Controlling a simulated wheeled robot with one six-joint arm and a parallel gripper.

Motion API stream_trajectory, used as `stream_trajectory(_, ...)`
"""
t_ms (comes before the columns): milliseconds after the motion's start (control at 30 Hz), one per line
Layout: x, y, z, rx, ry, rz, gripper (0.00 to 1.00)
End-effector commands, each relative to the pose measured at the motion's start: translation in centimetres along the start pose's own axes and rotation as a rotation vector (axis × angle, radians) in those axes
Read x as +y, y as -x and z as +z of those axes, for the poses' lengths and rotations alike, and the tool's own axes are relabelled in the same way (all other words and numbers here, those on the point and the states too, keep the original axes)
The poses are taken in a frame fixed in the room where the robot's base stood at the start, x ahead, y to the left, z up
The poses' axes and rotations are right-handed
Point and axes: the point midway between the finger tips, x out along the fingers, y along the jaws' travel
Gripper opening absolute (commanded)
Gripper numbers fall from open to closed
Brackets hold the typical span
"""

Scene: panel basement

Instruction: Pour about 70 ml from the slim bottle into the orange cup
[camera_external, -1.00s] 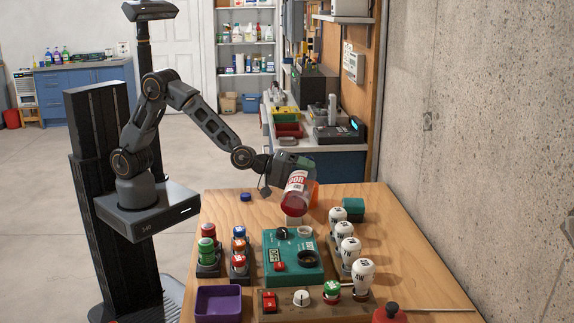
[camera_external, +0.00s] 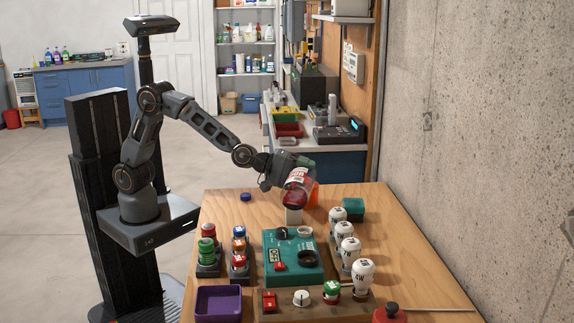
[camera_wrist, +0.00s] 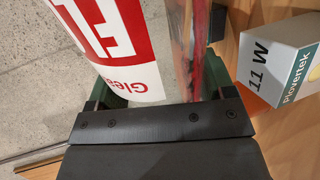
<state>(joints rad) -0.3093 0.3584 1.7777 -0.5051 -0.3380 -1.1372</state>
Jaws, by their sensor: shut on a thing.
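My gripper (camera_external: 285,172) is shut on the slim bottle (camera_external: 298,180), a clear bottle with red contents and a red-and-white label. It is held tilted over the far part of the table, with the red contents toward its lower end. The bottle's label (camera_wrist: 115,40) fills the upper left of the wrist view, with red contents beside it. The orange cup (camera_external: 314,194) is mostly hidden behind the bottle; only an orange strip shows at its right. The bottle's mouth and the inside of the cup are not visible, so I cannot tell whether liquid flows.
A white box (camera_external: 293,215) stands just in front of the bottle; it also shows in the wrist view (camera_wrist: 280,65). A teal panel (camera_external: 290,262), white bulbs (camera_external: 347,249) and a purple tray (camera_external: 218,303) crowd the near table. A blue cap (camera_external: 245,197) lies at left.

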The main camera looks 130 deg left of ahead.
Motion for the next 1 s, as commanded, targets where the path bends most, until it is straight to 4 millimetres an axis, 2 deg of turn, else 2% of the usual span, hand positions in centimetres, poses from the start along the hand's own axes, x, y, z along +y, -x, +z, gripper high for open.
stream_trajectory(1000,-0.05,-0.03,-0.18,-0.019,0.071,0.002,0.47)
